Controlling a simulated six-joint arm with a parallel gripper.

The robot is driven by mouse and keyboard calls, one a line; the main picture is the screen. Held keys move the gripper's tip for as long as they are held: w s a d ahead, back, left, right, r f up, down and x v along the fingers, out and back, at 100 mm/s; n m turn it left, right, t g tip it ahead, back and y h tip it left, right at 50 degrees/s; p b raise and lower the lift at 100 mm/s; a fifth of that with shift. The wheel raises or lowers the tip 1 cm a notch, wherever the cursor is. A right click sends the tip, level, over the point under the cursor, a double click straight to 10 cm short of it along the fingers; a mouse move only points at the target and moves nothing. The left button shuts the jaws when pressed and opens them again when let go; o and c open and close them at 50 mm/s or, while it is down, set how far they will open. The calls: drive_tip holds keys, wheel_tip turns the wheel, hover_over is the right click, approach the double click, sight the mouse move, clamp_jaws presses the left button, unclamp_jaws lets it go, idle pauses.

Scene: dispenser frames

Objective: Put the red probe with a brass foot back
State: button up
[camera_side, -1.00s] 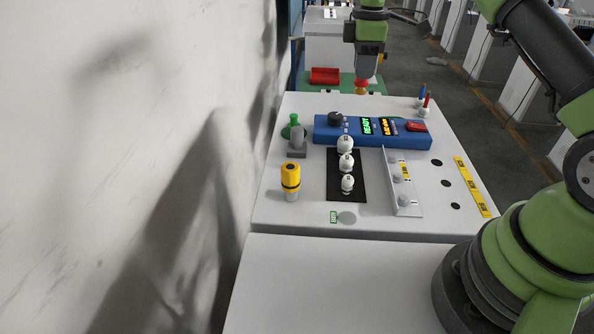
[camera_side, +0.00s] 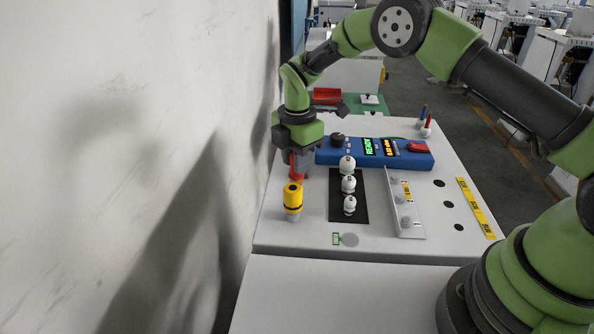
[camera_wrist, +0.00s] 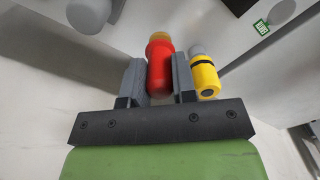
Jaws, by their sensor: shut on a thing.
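The red probe (camera_wrist: 159,72) with its brass foot (camera_wrist: 159,39) is held between the two fingers of my gripper (camera_wrist: 158,76). In the side view the red probe (camera_side: 296,166) shows below my gripper (camera_side: 297,172), at the left side of the white panel. The yellow-and-black cylinder (camera_side: 292,197) stands upright just in front of it, and in the wrist view it is close to the right finger (camera_wrist: 204,76). The brass foot is hidden in the side view. I cannot tell whether the foot touches anything.
White knobs (camera_side: 348,185) stand on a black strip (camera_side: 356,206) to the right. A blue box (camera_side: 335,157) with lit displays lies behind. A raised white plate (camera_side: 407,222) is further right. A wall rises close on the left. A grey rounded part (camera_wrist: 88,14) is near the left finger.

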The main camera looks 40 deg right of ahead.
drive_tip(key=shift+f, duration=1.5)
drive_tip(key=o, duration=0.9)
drive_tip(key=shift+f, duration=0.15)
wheel_tip(320, 180, up, 12)
drive_tip(key=shift+r, duration=0.25)
